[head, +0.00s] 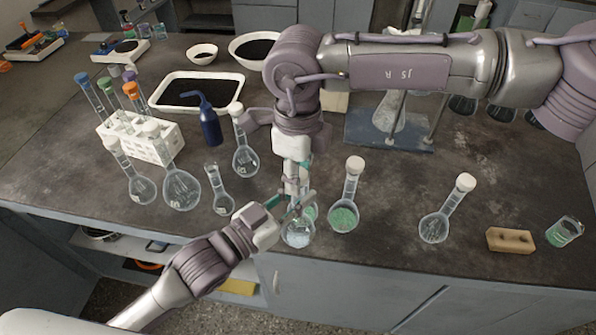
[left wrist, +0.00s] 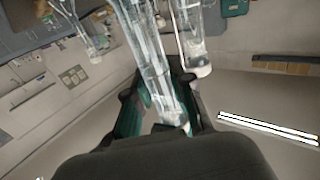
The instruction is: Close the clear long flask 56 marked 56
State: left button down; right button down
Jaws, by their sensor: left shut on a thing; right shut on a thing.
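A clear long-necked flask (head: 298,236) with pale contents is at the front edge of the bench; I cannot read its marking. My left gripper (head: 288,208) is shut on its neck. In the left wrist view the clear glass neck (left wrist: 155,70) runs between the teal fingers (left wrist: 158,105). My right gripper (head: 296,178) points down right above the flask's neck. It is shut on a small pale thing, apparently the stopper, mostly hidden by the fingers. I cannot tell whether the stopper touches the flask's mouth.
A stoppered flask with green powder (head: 343,217) stands close on the right, another stoppered flask (head: 434,228) farther right. Several flasks, including an unstoppered small one (head: 222,203), stand left. A blue wash bottle (head: 209,124) and white tube rack (head: 150,142) are behind them. A tan block (head: 510,240) lies right.

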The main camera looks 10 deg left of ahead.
jog(key=c, duration=0.8)
grip_release()
jog(key=shift+r, duration=2.3)
jog(key=shift+c, duration=0.3)
jog(key=n, duration=0.1)
jog(key=r+n, duration=0.1)
jog(key=n, duration=0.1)
jog(key=shift+r, duration=0.25)
jog(key=r+n, duration=0.1)
jog(key=n, duration=0.1)
jog(key=r+n, duration=0.1)
jog(key=n, duration=0.1)
